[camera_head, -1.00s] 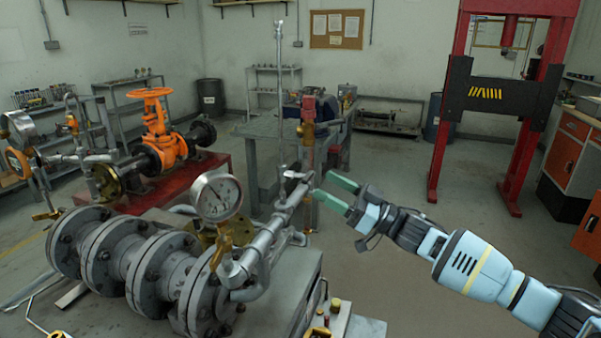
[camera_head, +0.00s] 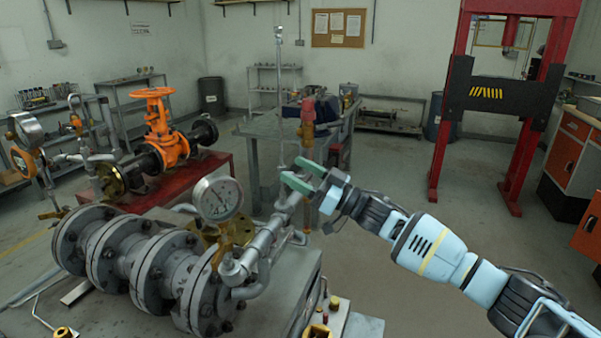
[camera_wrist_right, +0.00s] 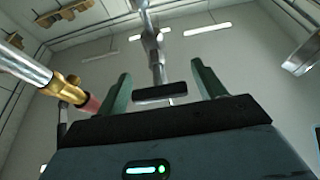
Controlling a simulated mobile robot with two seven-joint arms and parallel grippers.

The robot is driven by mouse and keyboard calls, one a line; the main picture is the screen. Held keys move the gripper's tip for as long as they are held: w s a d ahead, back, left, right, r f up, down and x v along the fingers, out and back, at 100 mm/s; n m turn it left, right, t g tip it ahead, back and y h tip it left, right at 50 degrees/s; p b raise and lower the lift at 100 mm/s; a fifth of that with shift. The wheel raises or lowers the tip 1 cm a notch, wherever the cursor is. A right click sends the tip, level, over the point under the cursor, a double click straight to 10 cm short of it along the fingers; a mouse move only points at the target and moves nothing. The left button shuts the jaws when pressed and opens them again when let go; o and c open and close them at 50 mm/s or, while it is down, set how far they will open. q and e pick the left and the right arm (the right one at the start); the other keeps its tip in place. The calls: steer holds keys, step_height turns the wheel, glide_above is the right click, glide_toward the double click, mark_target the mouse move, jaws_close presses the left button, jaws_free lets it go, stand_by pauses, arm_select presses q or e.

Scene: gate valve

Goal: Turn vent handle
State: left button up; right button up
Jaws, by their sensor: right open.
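My right gripper (camera_head: 291,169) is at the upper end of the grey pipe run, beside the thin vertical vent pipe (camera_head: 280,95). Its two green fingers are apart. The right wrist view shows the open fingers (camera_wrist_right: 160,68) with a short dark bar (camera_wrist_right: 161,92) between them, in front of the grey pipe fitting (camera_wrist_right: 152,45). This bar looks like the vent handle; whether either finger touches it I cannot tell. In the head view the fingers hide the handle. My left gripper is not in view.
A pressure gauge (camera_head: 218,198) and grey flanged pipe (camera_head: 125,255) stand left of my gripper. A brass valve with a red top (camera_head: 307,110) rises close behind it and also shows in the wrist view (camera_wrist_right: 72,85). The floor to the right is open.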

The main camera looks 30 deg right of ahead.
steer(key=c, duration=1)
